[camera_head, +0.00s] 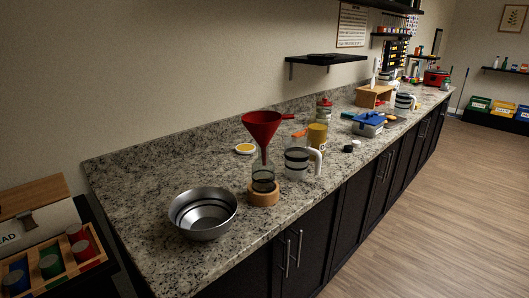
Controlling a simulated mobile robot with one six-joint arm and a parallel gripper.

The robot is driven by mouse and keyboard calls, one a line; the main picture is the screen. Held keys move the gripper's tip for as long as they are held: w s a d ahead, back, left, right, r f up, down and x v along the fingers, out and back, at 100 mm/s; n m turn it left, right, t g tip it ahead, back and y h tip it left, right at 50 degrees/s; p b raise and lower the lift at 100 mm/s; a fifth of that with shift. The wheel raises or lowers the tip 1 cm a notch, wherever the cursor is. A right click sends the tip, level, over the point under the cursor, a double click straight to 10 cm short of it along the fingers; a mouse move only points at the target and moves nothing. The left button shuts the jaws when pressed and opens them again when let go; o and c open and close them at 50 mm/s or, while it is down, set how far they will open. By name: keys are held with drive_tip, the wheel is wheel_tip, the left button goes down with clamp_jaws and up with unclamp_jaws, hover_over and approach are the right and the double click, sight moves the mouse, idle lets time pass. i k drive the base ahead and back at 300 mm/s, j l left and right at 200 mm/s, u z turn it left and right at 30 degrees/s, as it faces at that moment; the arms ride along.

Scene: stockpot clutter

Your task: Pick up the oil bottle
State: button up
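I cannot tell for sure which thing is the oil bottle. A clear glass container (263,180) with dark bands stands on a round wooden base (263,198) near the front of the counter. A red funnel (263,130) sits upright over it, its stem reaching down to the glass. Behind it stands a yellow container (317,136), partly hidden by a clear jug (298,163) with a pale handle. Farther back is a small bottle-like container with a red top (324,108). My gripper is not in view.
A steel bowl (203,214) sits at the near end of the granite counter (135,180). A yellow-topped round dish (245,148) lies behind the funnel. A blue-topped box (369,124) and wooden stand (374,96) are farther right. Open wooden floor (430,200) lies right of the cabinets.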

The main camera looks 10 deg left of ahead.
sight(319, 121)
drive_tip(key=i+l, duration=0.2)
drive_tip(key=i, duration=0.4)
drive_tip(key=i+l, duration=0.15)
drive_tip(key=i, duration=0.4)
drive_tip(key=i+l, duration=0.2)
drive_tip(key=i, duration=0.4)
